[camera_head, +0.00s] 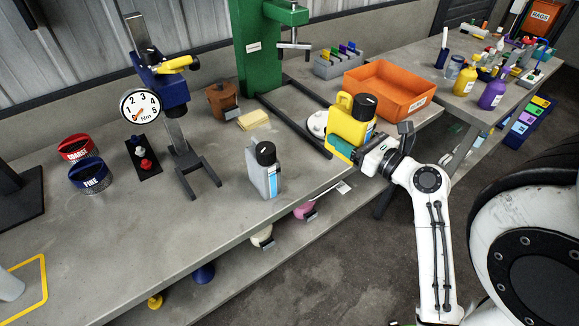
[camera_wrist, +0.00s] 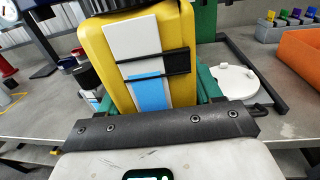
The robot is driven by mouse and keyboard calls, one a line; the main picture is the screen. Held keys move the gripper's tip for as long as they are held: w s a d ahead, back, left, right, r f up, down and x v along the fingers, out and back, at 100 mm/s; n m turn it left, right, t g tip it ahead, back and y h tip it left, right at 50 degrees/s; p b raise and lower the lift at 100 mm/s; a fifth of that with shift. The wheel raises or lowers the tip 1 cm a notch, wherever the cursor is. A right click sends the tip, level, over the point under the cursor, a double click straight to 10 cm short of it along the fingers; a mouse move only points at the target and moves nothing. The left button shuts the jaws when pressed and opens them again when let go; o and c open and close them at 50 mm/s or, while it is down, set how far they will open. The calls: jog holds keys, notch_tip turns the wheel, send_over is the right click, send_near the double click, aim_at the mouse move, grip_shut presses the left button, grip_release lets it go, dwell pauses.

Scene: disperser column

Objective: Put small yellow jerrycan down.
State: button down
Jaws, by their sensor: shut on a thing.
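The small yellow jerrycan (camera_head: 345,122) has a black cap and a white and blue label. It is upright in my gripper (camera_head: 345,150), near the front edge of the grey workbench (camera_head: 205,222). In the wrist view the jerrycan (camera_wrist: 177,60) fills the middle, between the green fingers of my gripper (camera_wrist: 155,95). The fingers are shut on it. I cannot tell whether its base touches the bench. A grey jerrycan (camera_head: 263,172) with a black cap stands on the bench to its left.
An orange tray (camera_head: 378,95), a green press (camera_head: 262,50) and a white round piece (camera_head: 317,122) are behind the jerrycan. Bare bench lies around the grey jerrycan.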

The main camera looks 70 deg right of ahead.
jog(key=w+d+f, duration=0.1)
jog(key=w+f, duration=0.2)
jog(key=w, duration=0.1)
jog(key=w+d+f, duration=0.1)
jog(key=w+f, duration=0.1)
jog(key=w, duration=0.2)
jog(key=w+d+f+b, duration=0.1)
jog(key=w+f, duration=0.2)
jog(key=w, duration=0.1)
jog(key=shift+d+f, duration=0.15)
jog(key=shift+f, duration=0.2)
jog(key=shift+w+d+f+b, duration=0.1)
jog(key=shift+f+b, duration=0.1)
jog(key=shift+f, duration=0.45)
jog(key=shift+w+a+f+b, duration=0.15)
jog(key=shift+f+b, duration=0.1)
jog(key=shift+f, duration=0.35)
jog(key=shift+w+d+f+b, duration=0.1)
jog(key=shift+d+f+b, duration=0.1)
jog(key=shift+f, duration=0.45)
jog(key=shift+f, duration=0.15)
jog(key=shift+c, duration=1)
grip_release()
